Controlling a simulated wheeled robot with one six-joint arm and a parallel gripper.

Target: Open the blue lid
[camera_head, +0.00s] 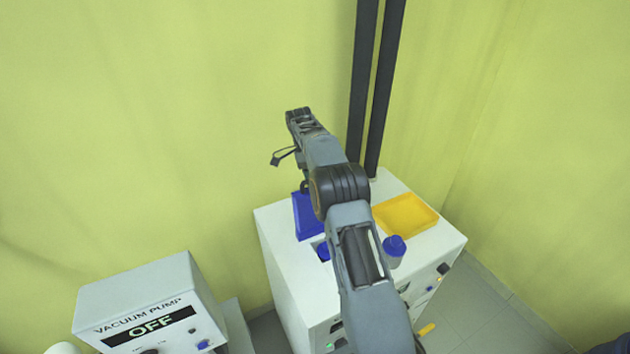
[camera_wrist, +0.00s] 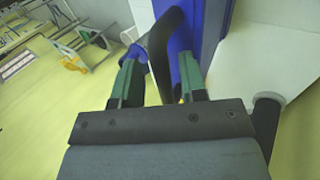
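The blue lid (camera_head: 307,218) shows as a flat blue panel at the left back of the white cabinet's top, partly hidden by my arm. A dark curved bar (camera_wrist: 163,45), which looks like a handle, stands out beside the blue surface. My gripper (camera_wrist: 160,58) has its two green fingers spread, and the bar shows between them. I cannot tell whether either finger touches it. In the head view the gripper is mostly hidden behind my arm. How far the lid is raised is unclear.
The white cabinet (camera_head: 285,264) also carries an orange-yellow tray (camera_head: 407,214) and a blue-capped bottle (camera_head: 394,246). Two dark upright posts (camera_head: 374,90) rise at its back. A vacuum pump (camera_head: 150,300) marked OFF stands at the lower left. Yellow curtains lie behind.

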